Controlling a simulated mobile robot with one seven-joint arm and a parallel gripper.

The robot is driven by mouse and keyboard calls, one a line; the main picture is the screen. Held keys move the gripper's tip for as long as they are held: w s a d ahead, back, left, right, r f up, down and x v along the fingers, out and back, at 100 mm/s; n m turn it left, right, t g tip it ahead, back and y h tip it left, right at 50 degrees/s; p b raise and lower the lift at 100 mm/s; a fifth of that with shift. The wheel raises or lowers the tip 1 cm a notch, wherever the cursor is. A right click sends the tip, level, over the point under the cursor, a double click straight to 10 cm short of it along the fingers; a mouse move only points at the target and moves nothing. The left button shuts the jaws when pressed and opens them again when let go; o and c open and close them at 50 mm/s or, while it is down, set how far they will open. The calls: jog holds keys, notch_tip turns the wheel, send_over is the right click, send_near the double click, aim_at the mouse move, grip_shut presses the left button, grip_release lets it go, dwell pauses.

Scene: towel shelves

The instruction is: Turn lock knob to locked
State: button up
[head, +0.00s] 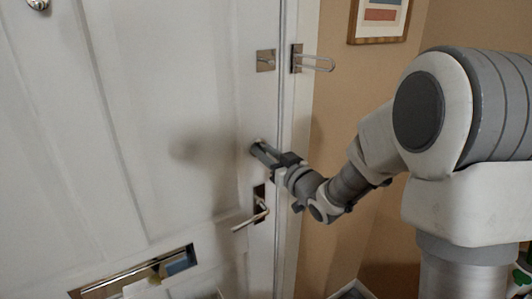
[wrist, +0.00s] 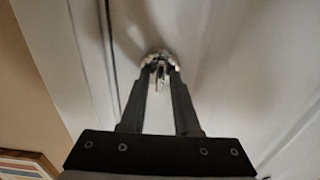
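The lock knob (wrist: 160,75) is a small metal thumb-turn on a round base, on the white door (head: 190,120). In the wrist view its narrow turn piece shows between my fingertips. In the head view the knob (head: 257,143) is mostly hidden behind my fingers. My gripper (head: 262,151) is at the door surface, and its fingers also show in the wrist view (wrist: 159,78). The fingers stand apart on either side of the turn piece, with a thin gap seen at each side. Whether a finger touches the base is unclear.
A door handle (head: 255,218) is just below my gripper. A latch plate (head: 265,60) and a looped door guard (head: 312,63) are above it. A mail slot (head: 135,275) is low on the door. A framed picture (head: 380,20) hangs on the tan wall at right.

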grip_shut()
jog(key=shift+d+f+m+p, duration=0.1)
jog(key=shift+m+p, duration=1.15)
jog(key=shift+m, duration=3.15)
jog(key=shift+d+f+m+p, duration=0.1)
jog(key=shift+m+p, duration=1.1)
jog(key=shift+m, duration=3.2)
jog(key=shift+o, duration=1.4)
grip_release()
